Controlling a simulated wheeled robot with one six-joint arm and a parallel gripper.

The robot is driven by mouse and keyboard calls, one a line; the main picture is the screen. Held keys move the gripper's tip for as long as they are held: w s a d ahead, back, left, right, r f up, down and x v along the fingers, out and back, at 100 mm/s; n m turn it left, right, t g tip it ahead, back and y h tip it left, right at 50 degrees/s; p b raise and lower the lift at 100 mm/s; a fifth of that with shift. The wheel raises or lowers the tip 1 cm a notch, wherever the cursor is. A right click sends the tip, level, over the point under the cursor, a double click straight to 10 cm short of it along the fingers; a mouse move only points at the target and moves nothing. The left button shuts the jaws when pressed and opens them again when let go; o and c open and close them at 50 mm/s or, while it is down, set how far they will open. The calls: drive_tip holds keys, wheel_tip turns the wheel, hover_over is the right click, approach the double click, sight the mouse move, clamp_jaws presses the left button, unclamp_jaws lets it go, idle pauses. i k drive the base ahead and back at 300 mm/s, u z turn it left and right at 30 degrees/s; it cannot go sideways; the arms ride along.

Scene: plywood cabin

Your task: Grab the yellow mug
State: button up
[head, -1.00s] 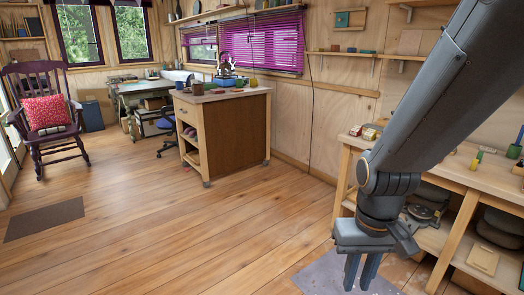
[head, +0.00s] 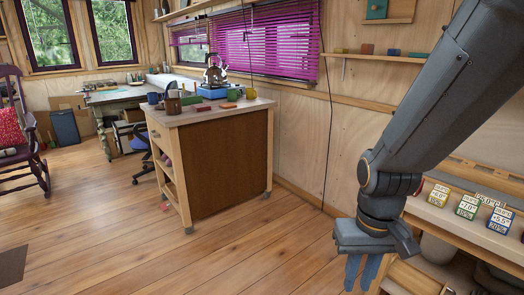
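A small yellow mug (head: 251,94) stands on top of the wooden island cabinet (head: 219,114), near its back right corner, beside a green mug (head: 234,95). My gripper (head: 360,275) hangs pointing down at the lower right, over the floor. It is well apart from the mug and nearer to me than the cabinet. It looks empty. Its two fingers show close together, and their tips are near the bottom edge; I cannot tell how far apart they are.
The cabinet top also holds a kettle on a blue stove (head: 212,92), a brown jar (head: 173,102), a blue mug (head: 153,98) and small blocks. A workbench with price-like cards (head: 467,206) stands at the right. The wooden floor (head: 225,255) before the cabinet is clear.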

sight(251, 93)
drive_tip(key=i, duration=4.45)
drive_tip(key=u, duration=0.7)
